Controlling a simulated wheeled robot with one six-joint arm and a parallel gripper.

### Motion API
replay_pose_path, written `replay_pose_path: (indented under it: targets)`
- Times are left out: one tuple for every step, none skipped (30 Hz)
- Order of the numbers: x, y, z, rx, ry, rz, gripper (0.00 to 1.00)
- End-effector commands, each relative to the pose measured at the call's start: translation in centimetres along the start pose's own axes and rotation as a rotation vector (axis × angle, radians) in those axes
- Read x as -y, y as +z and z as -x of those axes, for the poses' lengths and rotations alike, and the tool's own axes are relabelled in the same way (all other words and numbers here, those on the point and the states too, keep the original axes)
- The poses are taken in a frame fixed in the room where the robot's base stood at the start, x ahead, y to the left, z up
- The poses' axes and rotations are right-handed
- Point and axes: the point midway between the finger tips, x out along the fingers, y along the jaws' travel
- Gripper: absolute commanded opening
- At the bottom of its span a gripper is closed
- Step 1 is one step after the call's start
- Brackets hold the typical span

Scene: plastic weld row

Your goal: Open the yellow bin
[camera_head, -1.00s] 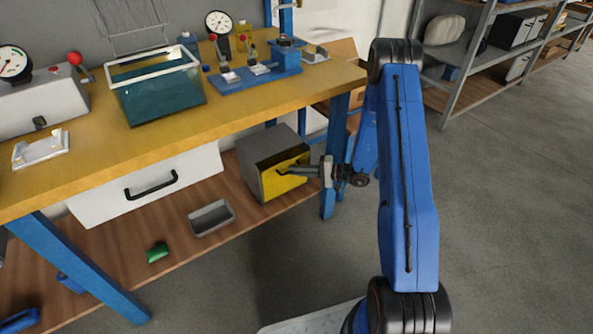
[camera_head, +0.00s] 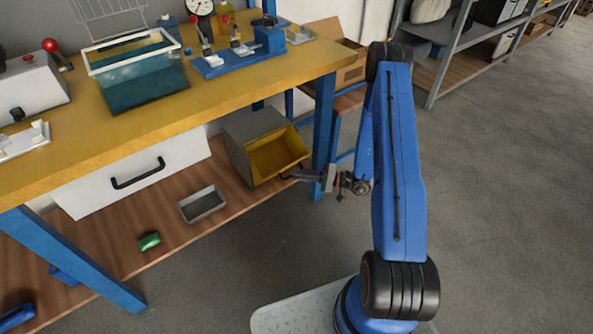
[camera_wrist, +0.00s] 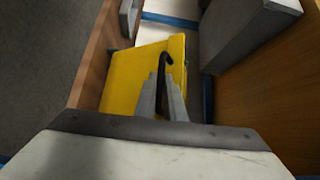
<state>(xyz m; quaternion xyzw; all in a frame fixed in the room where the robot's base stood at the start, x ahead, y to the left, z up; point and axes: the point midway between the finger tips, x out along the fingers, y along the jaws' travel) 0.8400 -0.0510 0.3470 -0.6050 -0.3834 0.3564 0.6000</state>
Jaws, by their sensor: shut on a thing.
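The yellow bin (camera_head: 277,154) sits in a grey housing (camera_head: 238,150) on the wooden lower shelf under the bench. Its yellow front is tilted outward, and the yellow inside shows. My gripper (camera_head: 305,175) is at the front edge of the bin, on its right side. In the wrist view my gripper (camera_wrist: 163,98) is shut on the black handle (camera_wrist: 165,62) of the yellow bin front (camera_wrist: 127,79). The far end of the handle shows past the fingertips; the rest is hidden between the fingers.
A grey tray (camera_head: 202,204) and a green object (camera_head: 149,241) lie on the lower shelf (camera_head: 105,245). A white drawer (camera_head: 130,172) with a black handle hangs left of the bin. A blue bench leg (camera_head: 324,125) stands close behind my gripper. Floor in front is clear.

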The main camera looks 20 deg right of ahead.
Motion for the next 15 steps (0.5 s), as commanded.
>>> replay_pose_path:
  targets:
    - [-0.43,-0.18,0.01,-0.004,0.008,0.001,0.00]
    - [-0.49,-0.16,0.03,-0.004,0.008,0.001,0.00]
    - [-0.53,-0.14,0.05,-0.004,0.008,0.002,0.00]
    - [-0.56,-0.14,0.06,-0.004,0.008,0.002,0.00]
    - [-0.57,-0.14,0.07,-0.004,0.008,0.002,0.00]
    - [-0.58,-0.14,0.07,-0.004,0.009,0.002,0.00]
    - [-0.59,-0.14,0.07,-0.004,0.009,0.002,0.00]
    - [-0.59,-0.15,0.07,-0.004,0.009,0.002,0.00]
    - [-0.58,-0.15,0.06,-0.004,0.009,0.002,0.00]
    - [-0.59,-0.16,0.06,-0.005,0.009,0.002,0.00]
    - [-0.59,-0.16,0.06,-0.005,0.009,0.002,0.00]
    - [-0.58,-0.17,0.06,-0.005,0.009,0.002,0.00]
    - [-0.59,-0.18,0.05,-0.005,0.009,0.002,0.00]
    - [-0.59,-0.18,0.05,-0.005,0.009,0.002,0.00]
    - [-0.59,-0.17,0.05,-0.005,0.009,0.002,0.18]
